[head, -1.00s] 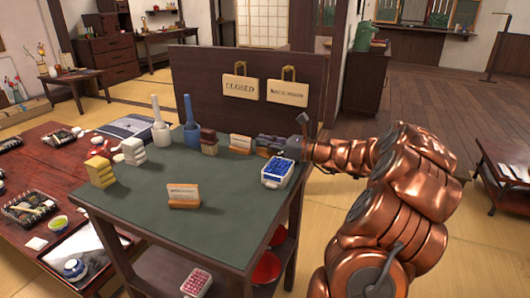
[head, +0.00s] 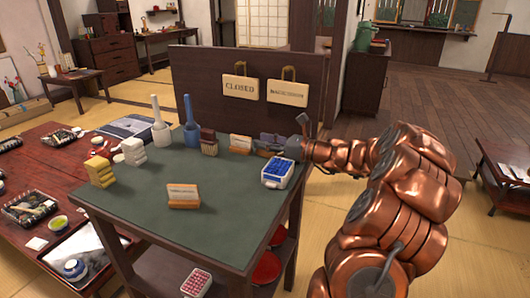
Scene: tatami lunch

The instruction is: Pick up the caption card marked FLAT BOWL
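Two caption cards in wooden stands are on the green-topped table (head: 140,218). The front card (head: 183,196) stands alone near the table's middle. The back card (head: 241,143) stands near the far edge, beside my gripper (head: 264,148). The lettering on both is too small to read, so I cannot tell which says FLAT BOWL. My gripper comes in from the right, low over the table, with its fingertips close to the right end of the back card. The fingers are small and dark, and I cannot tell whether they touch the card or how far they are open.
A white tub of blue pieces (head: 278,175) sits just in front of my gripper. A brown brush (head: 208,142), a blue pestle-like tool (head: 191,125), a white one (head: 160,125), and yellow blocks (head: 101,172) stand leftward. A dark panel (head: 205,100) with hanging signs rises behind.

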